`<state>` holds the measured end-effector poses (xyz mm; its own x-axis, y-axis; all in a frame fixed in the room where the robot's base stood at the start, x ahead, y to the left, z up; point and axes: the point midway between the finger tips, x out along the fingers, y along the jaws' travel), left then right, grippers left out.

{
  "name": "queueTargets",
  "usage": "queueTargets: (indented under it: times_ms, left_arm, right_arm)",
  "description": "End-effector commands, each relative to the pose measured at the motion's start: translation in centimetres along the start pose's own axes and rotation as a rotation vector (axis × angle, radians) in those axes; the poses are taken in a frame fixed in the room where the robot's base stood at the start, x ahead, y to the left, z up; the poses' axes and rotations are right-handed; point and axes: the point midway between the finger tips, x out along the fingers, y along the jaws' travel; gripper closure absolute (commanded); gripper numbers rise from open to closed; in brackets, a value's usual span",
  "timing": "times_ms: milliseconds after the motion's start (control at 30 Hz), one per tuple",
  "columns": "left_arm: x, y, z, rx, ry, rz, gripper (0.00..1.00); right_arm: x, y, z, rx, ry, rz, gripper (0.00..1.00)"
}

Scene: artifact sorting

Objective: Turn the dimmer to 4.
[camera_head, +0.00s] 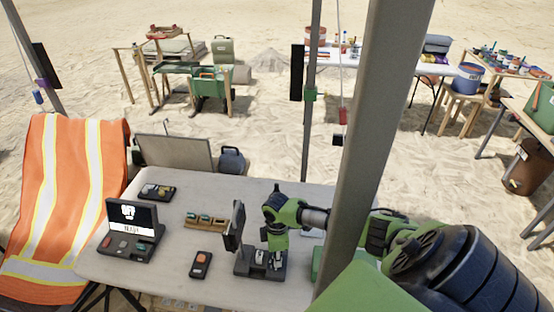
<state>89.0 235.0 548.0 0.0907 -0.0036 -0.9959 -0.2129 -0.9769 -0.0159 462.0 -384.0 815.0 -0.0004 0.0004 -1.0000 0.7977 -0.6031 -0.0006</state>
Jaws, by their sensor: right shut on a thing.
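A dark device with an upright panel (237,226) and a low base (245,268) stands near the front right of the white table; I take it to be the dimmer. My right gripper (268,260), on a green and black arm from the right, points down over that base. It is shut on a small part there, seemingly the dimmer's knob. The fingers hide the knob and any scale, so I cannot read its setting. The panel is seen nearly edge-on. My left gripper is not in view.
On the table (170,285) are a screen console (130,230), a small box with an orange button (201,264), a wooden rack (206,221) and a dark tray (157,192). A grey post (372,120) rises at the right. An orange vest (62,200) hangs at left.

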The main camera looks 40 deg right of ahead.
Motion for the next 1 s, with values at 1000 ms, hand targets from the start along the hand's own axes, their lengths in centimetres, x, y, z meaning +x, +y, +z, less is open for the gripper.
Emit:
queueTargets:
  times_ms: [1000]
  left_arm:
    - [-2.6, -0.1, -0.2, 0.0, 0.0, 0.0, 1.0]
  right_arm:
    - [0.0, 0.0, 0.0, 0.936, -0.001, 0.0, 1.0]
